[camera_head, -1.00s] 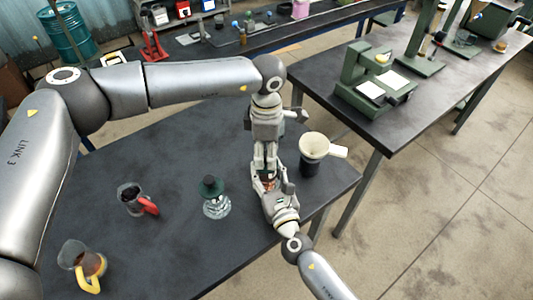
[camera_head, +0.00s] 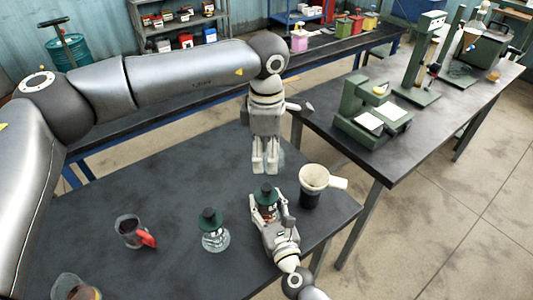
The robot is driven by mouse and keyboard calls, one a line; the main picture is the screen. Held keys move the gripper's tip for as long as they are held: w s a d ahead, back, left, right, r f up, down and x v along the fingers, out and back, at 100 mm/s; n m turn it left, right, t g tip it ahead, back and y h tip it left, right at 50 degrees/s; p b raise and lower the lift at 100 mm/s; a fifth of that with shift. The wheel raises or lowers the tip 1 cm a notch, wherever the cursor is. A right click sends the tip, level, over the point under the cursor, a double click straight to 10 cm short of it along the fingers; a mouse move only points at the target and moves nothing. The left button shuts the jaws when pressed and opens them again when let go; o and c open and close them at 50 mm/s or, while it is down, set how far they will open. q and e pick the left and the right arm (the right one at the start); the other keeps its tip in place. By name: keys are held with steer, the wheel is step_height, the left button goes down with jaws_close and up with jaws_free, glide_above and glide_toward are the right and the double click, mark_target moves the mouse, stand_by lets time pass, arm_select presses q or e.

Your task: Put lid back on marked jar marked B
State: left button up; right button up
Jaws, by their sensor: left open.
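A jar with a dark green lid on top (camera_head: 266,190) and reddish-brown contents stands upright on the near table. My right gripper (camera_head: 268,212) is around this jar, with its fingers at the jar's sides; it appears shut on it. My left gripper (camera_head: 265,167) is open and empty, pointing down just behind and above the lidded jar, apart from it. A second, clear glass jar (camera_head: 215,238) with a dark green lid (camera_head: 211,217) stands to the left. I cannot read a letter B on either jar.
A dark container with a cream funnel (camera_head: 313,180) stands right of the held jar. A jug with a red handle (camera_head: 131,230) and another jug (camera_head: 72,288) are at left. The table (camera_head: 170,185) is clear behind the jugs. A green machine (camera_head: 372,110) is on the right bench.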

steer(key=shift+o, duration=1.4)
steer(key=v, duration=1.2)
